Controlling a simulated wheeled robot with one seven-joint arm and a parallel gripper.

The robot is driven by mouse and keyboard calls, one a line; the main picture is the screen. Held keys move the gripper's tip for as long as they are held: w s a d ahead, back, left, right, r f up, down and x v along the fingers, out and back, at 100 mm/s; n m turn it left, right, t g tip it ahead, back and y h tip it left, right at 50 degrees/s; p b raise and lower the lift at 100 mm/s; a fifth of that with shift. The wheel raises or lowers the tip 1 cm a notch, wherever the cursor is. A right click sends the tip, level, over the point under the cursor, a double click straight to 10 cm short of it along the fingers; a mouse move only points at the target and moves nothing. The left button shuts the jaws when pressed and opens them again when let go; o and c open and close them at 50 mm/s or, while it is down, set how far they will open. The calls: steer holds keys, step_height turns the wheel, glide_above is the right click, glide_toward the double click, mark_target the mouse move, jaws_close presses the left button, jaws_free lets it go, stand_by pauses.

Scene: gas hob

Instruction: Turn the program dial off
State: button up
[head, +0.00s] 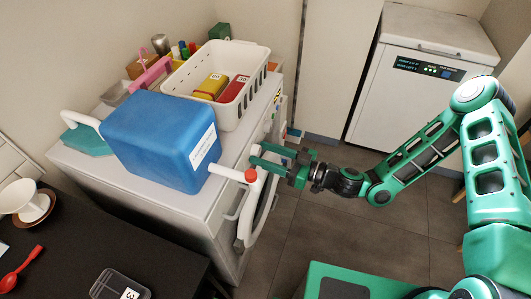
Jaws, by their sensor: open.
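The front-loading washing machine (225,225) stands at the left, and its front faces right in the head view. My green gripper (257,155) is beside the upper part of that front, with its two fingers apart and pointing left at the machine. I see nothing held between them. The program dial cannot be made out clearly; my fingers and the steep viewing angle cover that part of the panel. Whether a finger touches the machine, I cannot tell.
On the machine's top stand a blue jug (160,140) with a white, red-capped spout overhanging the front edge and a white basket (225,85) of boxes. A black table (70,245) is at the lower left. A white appliance (420,85) stands behind. Floor right of the machine is open.

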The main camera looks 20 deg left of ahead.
steer(key=s+d, duration=0.1)
steer(key=d, duration=0.9)
steer(key=shift+s+d, duration=0.2)
steer(key=shift+d, duration=0.15)
